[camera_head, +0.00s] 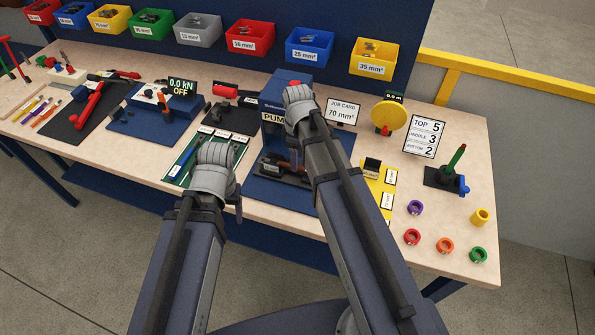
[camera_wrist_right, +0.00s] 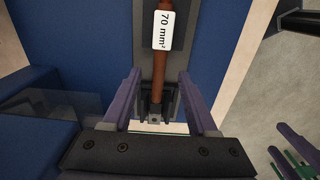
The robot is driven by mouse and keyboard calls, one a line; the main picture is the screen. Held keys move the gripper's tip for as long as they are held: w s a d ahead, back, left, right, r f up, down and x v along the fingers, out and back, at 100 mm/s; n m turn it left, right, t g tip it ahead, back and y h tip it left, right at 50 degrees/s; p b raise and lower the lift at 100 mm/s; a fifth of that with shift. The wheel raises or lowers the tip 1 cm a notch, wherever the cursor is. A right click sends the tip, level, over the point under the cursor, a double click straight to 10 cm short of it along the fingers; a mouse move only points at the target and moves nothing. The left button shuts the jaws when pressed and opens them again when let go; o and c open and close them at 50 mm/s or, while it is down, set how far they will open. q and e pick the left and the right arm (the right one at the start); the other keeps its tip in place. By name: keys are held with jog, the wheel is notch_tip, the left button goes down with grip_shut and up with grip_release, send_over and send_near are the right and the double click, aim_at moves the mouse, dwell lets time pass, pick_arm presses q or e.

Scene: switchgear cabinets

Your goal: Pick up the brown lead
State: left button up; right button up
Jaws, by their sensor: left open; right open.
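The brown lead (camera_wrist_right: 160,55) is a brown rod with a white "70 mm²" tag and a metal lug at its near end, in the right wrist view. It lies on a dark holder. In the head view a short brown part (camera_head: 292,163) shows on the blue pump unit, partly behind my right arm. My right gripper (camera_wrist_right: 160,78) is open, its purple fingers on either side of the lead with gaps to both. In the head view its fingers are hidden. My left gripper (camera_head: 212,172) is over the green tray, open and apart from the lead; its fingertips are mostly hidden.
The blue pump unit (camera_head: 272,115) stands close to my right arm. Several coloured rings (camera_head: 445,245) lie at the right front. Labelled bins (camera_head: 310,45) line the back.

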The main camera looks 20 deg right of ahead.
aim_at(290, 166)
notch_tip(290, 166, down, 3)
jog(key=shift+f+b, duration=0.2)
jog(key=shift+b, duration=1.05)
jog(key=shift+r, duration=0.1)
grip_shut()
